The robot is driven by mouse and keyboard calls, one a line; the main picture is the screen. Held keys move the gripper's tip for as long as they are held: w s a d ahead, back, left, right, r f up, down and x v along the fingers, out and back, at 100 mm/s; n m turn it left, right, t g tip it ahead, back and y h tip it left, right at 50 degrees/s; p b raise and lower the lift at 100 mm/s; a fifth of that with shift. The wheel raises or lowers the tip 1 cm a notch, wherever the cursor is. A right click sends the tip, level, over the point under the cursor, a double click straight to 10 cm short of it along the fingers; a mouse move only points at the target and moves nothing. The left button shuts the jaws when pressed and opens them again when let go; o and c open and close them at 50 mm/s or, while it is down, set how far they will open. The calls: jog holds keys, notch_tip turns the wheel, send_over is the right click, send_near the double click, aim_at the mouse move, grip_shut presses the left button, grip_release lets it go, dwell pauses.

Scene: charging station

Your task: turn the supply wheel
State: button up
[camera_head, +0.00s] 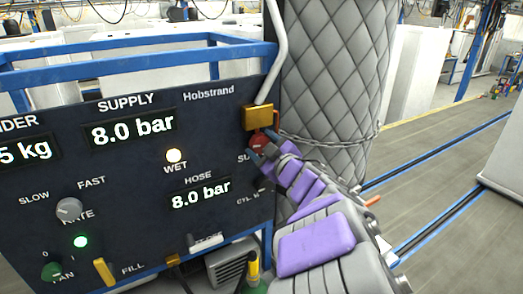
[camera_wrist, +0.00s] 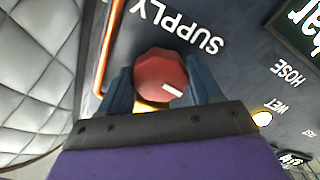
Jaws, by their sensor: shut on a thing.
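The supply wheel (camera_head: 259,141) is a small red knob at the upper right of the dark panel, below a brass block. My gripper (camera_head: 261,151) reaches it from the lower right and partly hides it in the head view. In the wrist view the red supply wheel (camera_wrist: 160,74) shows a white mark near its edge. The two blue fingers of my gripper (camera_wrist: 163,88) are on either side of it, shut on it. The supply display (camera_head: 128,129) reads 8.0 bar.
The dark panel (camera_head: 120,225) carries a hose display (camera_head: 201,194) reading 8.0 bar, a lit WET lamp (camera_head: 174,155), a grey rate knob (camera_head: 69,209) and a green light (camera_head: 80,242). A grey quilted column (camera_head: 335,75) with a chain stands close on the right.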

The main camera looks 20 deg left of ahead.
jog(key=shift+f+n, duration=0.35)
jog(key=shift+n, duration=0.35)
jog(key=shift+b, duration=0.3)
jog(key=o, duration=0.6)
jog(key=shift+o, duration=0.6)
jog(key=shift+r, duration=0.25)
jog(key=shift+s, duration=0.1)
